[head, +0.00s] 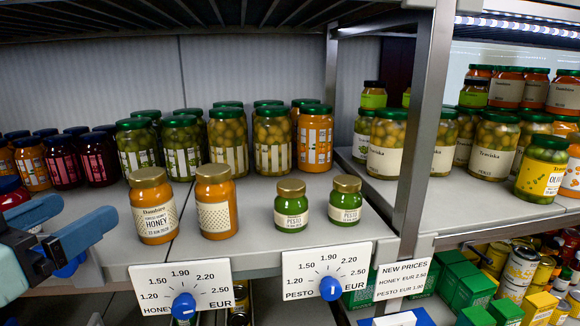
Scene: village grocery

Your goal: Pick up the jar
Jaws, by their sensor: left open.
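Two honey jars with gold lids and cream labels stand upright at the shelf's front edge in the head view: a left honey jar (153,206) and a right honey jar (216,202). Two small green pesto jars, a left pesto jar (291,206) and a right pesto jar (345,200), stand further right. My left gripper (88,208) is open at the left edge, its two blue fingers apart and pointing right. It is left of the left honey jar with a gap between. Nothing shows between the fingertips. My right gripper is not in view.
Rows of green-lidded olive jars (180,146) and dark-lidded jars (62,163) stand behind. Price cards with blue knobs, one for honey (183,285) and one for pesto (328,270), hang at the shelf's front. A grey post (424,120) stands right of the pesto jars.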

